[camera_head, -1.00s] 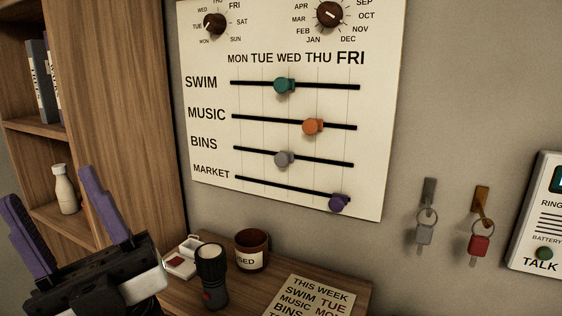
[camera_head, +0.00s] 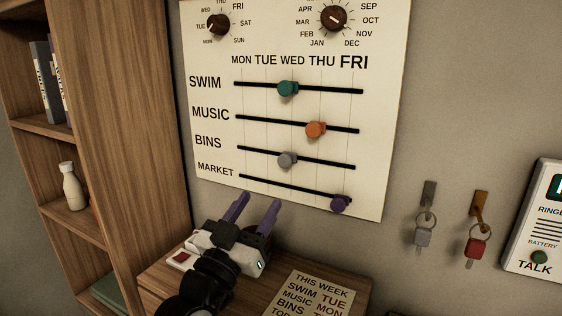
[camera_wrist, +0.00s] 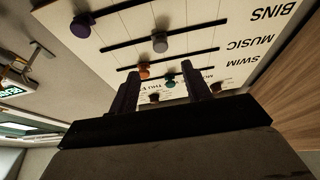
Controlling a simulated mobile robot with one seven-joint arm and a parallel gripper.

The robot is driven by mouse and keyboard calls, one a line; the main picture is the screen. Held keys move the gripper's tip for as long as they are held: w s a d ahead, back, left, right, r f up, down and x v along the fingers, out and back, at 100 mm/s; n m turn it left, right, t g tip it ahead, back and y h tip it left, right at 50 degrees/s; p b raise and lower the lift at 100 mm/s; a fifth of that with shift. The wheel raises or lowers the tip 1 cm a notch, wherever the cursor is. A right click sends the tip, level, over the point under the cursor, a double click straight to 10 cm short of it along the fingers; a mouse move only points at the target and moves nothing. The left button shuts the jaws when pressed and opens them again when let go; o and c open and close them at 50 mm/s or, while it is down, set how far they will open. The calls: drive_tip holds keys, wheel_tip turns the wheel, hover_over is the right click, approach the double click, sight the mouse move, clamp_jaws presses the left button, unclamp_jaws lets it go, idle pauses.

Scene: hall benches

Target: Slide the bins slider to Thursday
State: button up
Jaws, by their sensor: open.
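The bins slider is a grey knob (camera_head: 287,160) on the third black track of the white board, roughly under WED. It also shows in the wrist view (camera_wrist: 160,42), where the board appears upside down. THU (camera_head: 321,61) is the heading to its right. My gripper (camera_head: 261,200) is open and empty, with its two purple fingers pointing up, below and a little left of the grey knob and apart from it. The fingers also show in the wrist view (camera_wrist: 162,73).
Other knobs are teal on SWIM (camera_head: 287,89), orange on MUSIC (camera_head: 315,130) and purple on MARKET (camera_head: 340,204). A note (camera_head: 318,292) lies on the wooden bench below. A wooden shelf (camera_head: 130,130) stands left; keys (camera_head: 478,247) hang right.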

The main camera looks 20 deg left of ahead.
sight(283, 163)
drive_tip(key=p+x, duration=0.4)
drive_tip(key=x, duration=0.6)
drive_tip(key=shift+s+r, duration=0.15)
drive_tip(key=shift+w+r, duration=0.1)
drive_tip(key=shift+w, duration=0.4)
clamp_jaws()
